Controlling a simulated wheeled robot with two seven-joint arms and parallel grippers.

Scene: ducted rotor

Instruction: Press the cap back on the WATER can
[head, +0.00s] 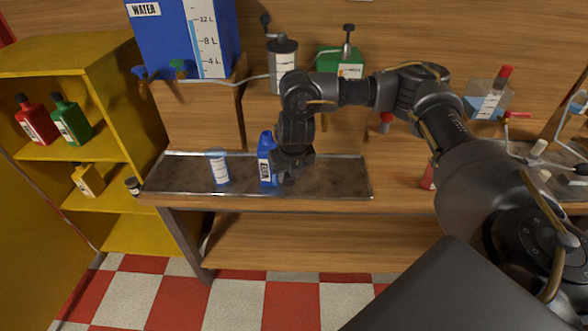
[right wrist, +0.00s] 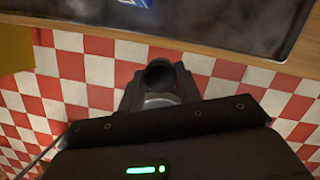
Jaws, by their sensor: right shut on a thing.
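The blue WATER can (head: 266,160) stands upright on the dark metal tray (head: 340,182) on the bench. No cap can be made out on its top. My right gripper (head: 288,178) is just to the right of the can in the head view, partly overlapping it. In the right wrist view the right gripper (right wrist: 160,80) is shut on a dark round cap (right wrist: 159,73). A small blue piece of the can (right wrist: 135,2) shows at the top edge of that view, apart from the cap. My left gripper is in neither view.
A large blue WATER tank (head: 165,40) stands behind on a wooden block. Yellow shelves (head: 115,120) with coloured bottles are at the left. The tray's right part is clear.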

